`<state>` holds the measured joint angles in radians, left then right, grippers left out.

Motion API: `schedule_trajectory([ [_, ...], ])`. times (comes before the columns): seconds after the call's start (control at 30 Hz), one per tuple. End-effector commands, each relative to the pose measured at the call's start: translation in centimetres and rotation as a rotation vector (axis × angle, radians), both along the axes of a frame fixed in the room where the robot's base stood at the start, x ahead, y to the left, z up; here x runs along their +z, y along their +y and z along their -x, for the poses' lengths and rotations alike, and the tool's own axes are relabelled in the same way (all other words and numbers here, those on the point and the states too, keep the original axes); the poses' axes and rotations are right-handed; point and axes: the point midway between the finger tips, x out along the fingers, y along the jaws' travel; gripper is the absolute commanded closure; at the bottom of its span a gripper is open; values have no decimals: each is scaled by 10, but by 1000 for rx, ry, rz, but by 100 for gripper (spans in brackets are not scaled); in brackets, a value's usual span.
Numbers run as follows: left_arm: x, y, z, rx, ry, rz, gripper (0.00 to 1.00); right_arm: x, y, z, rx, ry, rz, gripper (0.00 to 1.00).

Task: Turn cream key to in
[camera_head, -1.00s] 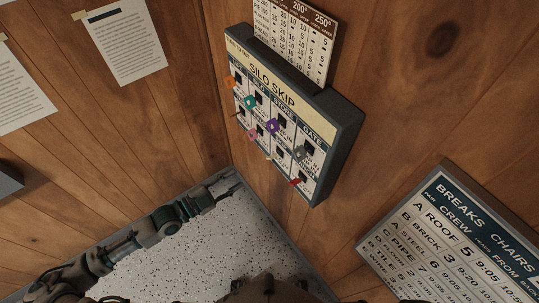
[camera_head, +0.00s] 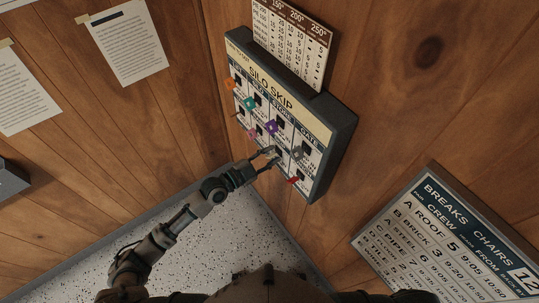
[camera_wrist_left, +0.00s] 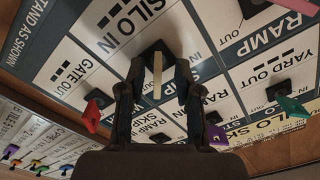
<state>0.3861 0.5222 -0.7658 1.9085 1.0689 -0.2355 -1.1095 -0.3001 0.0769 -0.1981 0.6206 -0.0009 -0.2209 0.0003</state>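The key board (camera_head: 318,190) hangs on the wood wall, with several coloured keys on it. The cream key (camera_wrist_left: 157,75) shows edge-on and nearly upright in the left wrist view, in front of a dark square block below the words SILO IN. My left gripper (camera_head: 276,157) is at the lower middle of the board. In the left wrist view the gripper's two dark fingers (camera_wrist_left: 157,92) stand one on each side of the cream key, with a gap between them. I cannot tell whether they touch it. In the head view the gripper mostly hides this key. My right gripper is not in view.
Near the gripper are a red key (camera_head: 293,180), a grey key (camera_head: 298,154), a purple key (camera_head: 271,127) and a pink key (camera_head: 254,133). Teal (camera_head: 250,103) and orange (camera_head: 231,84) keys sit farther left. A breaks board (camera_head: 455,235) is at lower right.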

Motion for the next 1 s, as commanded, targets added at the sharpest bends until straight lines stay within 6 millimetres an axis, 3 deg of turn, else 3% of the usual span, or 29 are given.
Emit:
schedule_trajectory([
  [0.07,0,0,0,0,1,1,67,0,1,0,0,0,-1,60],
  [0.2,0,-1,0,0,1,-1,99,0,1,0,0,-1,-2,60],
  [0.67,0,0,0,-1,23,19,100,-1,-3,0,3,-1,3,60],
  [1.0,1,1,-1,-1,188,138,100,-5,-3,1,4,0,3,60],
])
